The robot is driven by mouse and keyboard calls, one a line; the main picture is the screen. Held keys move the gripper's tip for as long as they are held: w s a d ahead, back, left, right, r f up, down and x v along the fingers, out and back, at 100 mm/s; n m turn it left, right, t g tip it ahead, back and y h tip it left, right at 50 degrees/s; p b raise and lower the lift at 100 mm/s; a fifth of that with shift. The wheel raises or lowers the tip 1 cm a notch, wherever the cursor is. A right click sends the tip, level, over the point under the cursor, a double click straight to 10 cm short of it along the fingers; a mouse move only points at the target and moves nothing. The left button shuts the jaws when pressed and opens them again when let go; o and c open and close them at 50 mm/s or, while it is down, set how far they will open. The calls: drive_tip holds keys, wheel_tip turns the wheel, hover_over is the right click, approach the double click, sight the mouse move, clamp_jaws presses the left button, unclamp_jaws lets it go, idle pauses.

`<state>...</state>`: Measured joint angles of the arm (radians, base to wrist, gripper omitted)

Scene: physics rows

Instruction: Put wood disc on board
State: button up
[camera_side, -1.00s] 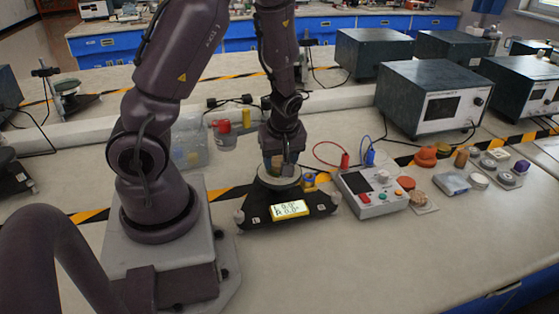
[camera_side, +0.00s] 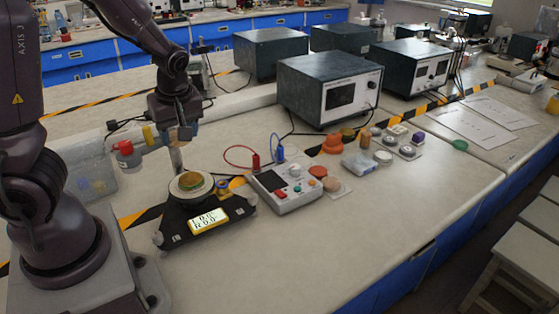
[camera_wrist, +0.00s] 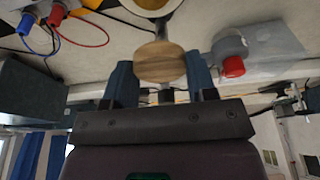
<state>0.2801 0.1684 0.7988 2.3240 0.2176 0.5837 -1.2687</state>
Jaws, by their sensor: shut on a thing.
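My gripper (camera_side: 180,132) is raised above a black triangular stand (camera_side: 172,222) with a round pale top and a lit yellow display. In the wrist view, the blue fingers of my gripper (camera_wrist: 160,82) are shut on a round wood disc (camera_wrist: 160,63). The disc's face shows between the fingertips, clear of the stand. Small pale square bases with round pieces stand farther right; I cannot tell which thing is the board.
A grey control box (camera_side: 285,187) with red and blue plugs stands right of the stand. A red-capped bottle (camera_wrist: 232,66) and a clear bin (camera_side: 92,180) are to the left in the side view. Large instrument boxes (camera_side: 330,90) stand behind. The front bench is clear.

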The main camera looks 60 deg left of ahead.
wheel_tip(320, 180, down, 2)
drive_tip(key=w+a, duration=0.2)
drive_tip(key=m+t+h, duration=0.2)
drive_tip(key=m+t, duration=0.1)
drive_tip(key=m, duration=1.1)
hover_over(303, 161)
drive_tip(key=s, duration=0.1)
drive_tip(key=f, duration=1.4)
drive_tip(key=shift+s+d+f, duration=0.1)
drive_tip(key=shift+s+d, duration=0.05)
drive_tip(key=shift+d, duration=0.15)
drive_tip(key=shift+f, duration=0.25)
drive_tip(key=shift+x, duration=1.55)
drive_tip(key=shift+s+d+f, duration=0.1)
drive_tip(key=shift+s, duration=0.1)
